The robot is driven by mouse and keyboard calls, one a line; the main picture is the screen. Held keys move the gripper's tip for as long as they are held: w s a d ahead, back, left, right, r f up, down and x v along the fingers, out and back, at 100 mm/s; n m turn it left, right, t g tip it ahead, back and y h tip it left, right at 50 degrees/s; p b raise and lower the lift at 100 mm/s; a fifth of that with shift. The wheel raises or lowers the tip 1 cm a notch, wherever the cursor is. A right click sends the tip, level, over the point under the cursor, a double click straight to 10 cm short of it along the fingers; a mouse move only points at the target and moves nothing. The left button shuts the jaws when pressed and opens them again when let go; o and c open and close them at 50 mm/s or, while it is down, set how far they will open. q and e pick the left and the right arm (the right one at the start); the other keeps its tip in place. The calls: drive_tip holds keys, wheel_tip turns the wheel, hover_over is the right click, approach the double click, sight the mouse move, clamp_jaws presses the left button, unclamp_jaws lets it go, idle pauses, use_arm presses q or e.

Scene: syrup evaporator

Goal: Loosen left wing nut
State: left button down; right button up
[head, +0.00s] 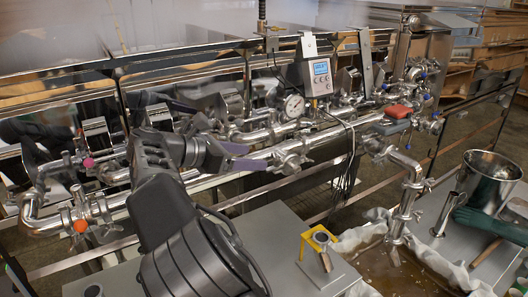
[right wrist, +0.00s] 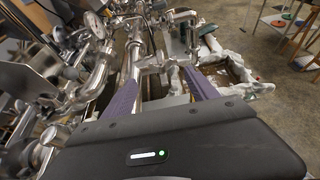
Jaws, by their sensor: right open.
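My right gripper (head: 254,156) reaches in over the horizontal steel pipe. Its two purple fingers are apart and nothing is held between them; they also show spread in the right wrist view (right wrist: 163,76). A steel pipe clamp (head: 290,160) sits on the pipe just beyond the fingertips, to their right. In the right wrist view, a clamp (right wrist: 150,62) shows ahead of the gap between the fingers. Another clamp (head: 80,210) is at the far left of the pipe. The wing nuts are too small to tell apart, and I cannot tell which is the left one. My left gripper is out of view.
A digital meter (head: 317,76) and a round gauge (head: 294,105) stand above the pipe. A vertical outlet pipe (head: 406,200) leads down to a brown filter tray (head: 400,268). A steel pail (head: 482,184) and a yellow-framed holder (head: 318,240) are on the front surface. Cables hang behind the clamp.

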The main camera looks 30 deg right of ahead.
sight(276, 159)
drive_tip(key=b+x, duration=0.2)
drive_tip(key=x, duration=0.4)
drive_tip(key=shift+s+d+f, duration=0.15)
drive_tip(key=shift+d, duration=0.1)
drive_tip(key=shift+d+f, duration=0.15)
drive_tip(key=shift+d, duration=0.5)
drive_tip(key=shift+c, duration=0.5)
